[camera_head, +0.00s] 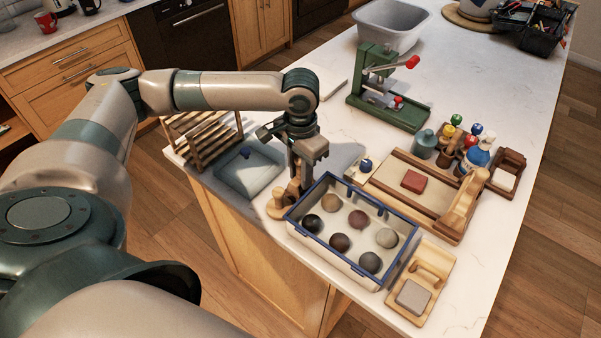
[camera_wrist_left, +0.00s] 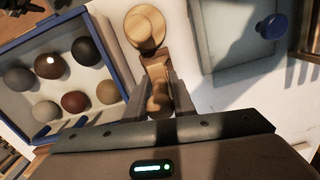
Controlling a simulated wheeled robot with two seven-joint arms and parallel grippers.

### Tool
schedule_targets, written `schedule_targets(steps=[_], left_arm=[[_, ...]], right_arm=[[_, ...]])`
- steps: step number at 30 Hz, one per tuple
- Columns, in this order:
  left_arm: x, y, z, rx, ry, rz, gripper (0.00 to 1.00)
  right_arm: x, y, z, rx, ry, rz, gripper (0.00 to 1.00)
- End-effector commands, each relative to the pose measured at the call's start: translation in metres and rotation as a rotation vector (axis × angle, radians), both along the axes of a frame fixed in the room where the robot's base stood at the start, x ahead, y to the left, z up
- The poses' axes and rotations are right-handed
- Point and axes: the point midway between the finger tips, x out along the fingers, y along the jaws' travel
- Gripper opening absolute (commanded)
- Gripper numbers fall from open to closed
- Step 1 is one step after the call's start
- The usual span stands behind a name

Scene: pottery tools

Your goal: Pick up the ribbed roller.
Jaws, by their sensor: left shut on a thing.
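My left gripper (camera_head: 305,168) points down just behind the left corner of the blue-rimmed tray. It is shut on a light wooden piece, which I take to be the ribbed roller (camera_head: 294,188). In the left wrist view the roller (camera_wrist_left: 158,88) sits between the two fingers, with a rounded wooden end showing. Its ribs cannot be made out, and the fingers hide part of it. I cannot tell whether it is clear of the counter. My right gripper is not in view.
A wooden knob-topped tool (camera_head: 278,205) stands close beside the held piece. The blue-rimmed tray (camera_head: 337,252) holds several clay balls. A pale shallow tray (camera_head: 245,192) and a wooden rack (camera_head: 203,138) are left. A green press (camera_head: 385,95) stands behind, with a slab board (camera_head: 388,186) to the right.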

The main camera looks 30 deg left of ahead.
Motion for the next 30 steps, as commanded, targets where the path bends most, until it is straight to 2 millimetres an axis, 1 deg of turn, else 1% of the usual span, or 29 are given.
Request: schedule_targets(steps=[6,11,14,24,27,30], left_arm=[[0.000,0.000,0.002,0.000,0.000,-0.001,0.00],[0.001,0.000,0.012,-0.001,-0.003,-0.001,0.00],[0.001,0.000,0.025,-0.002,-0.004,-0.001,0.00],[0.001,0.000,0.080,-0.001,-0.004,-0.001,0.00],[0.001,0.000,0.091,-0.001,-0.003,0.000,0.00],[0.000,0.000,0.098,0.000,-0.001,0.000,0.00]], right_arm=[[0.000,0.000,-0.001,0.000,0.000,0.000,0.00],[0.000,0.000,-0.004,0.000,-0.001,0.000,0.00],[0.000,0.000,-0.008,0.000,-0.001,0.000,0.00],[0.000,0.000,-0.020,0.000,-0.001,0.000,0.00],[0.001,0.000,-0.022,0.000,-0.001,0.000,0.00],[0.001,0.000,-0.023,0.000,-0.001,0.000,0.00]])
